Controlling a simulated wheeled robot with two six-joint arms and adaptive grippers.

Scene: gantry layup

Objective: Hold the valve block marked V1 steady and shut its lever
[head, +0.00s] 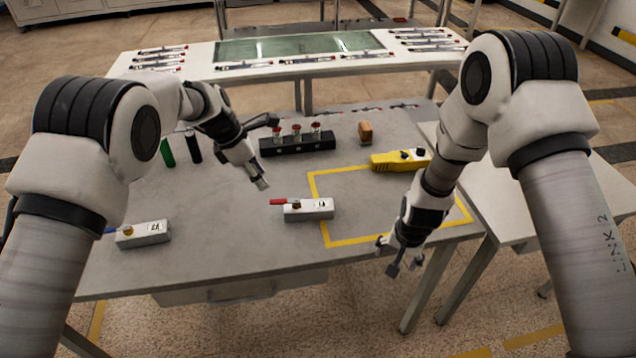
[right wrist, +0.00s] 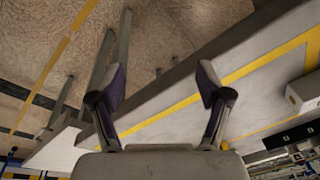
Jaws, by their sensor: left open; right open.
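A white valve block (head: 320,210) with a red lever (head: 284,201) sits mid-table, across the left line of the yellow-taped square. Its lever points left, along the block's length. Another white valve block (head: 150,236) with a blue lever (head: 110,230) sits at the table's left front. Both labels are too small to read surely. My left gripper (head: 265,156) is open and empty, above the table, behind and left of the red-lever block. My right gripper (head: 400,256) is open and empty near the table's front edge; its spread fingers show in the right wrist view (right wrist: 163,82).
Green (head: 167,153) and black (head: 193,147) cylinders stand left. A white side table (head: 500,190) adjoins on the right. The taped square's middle is clear.

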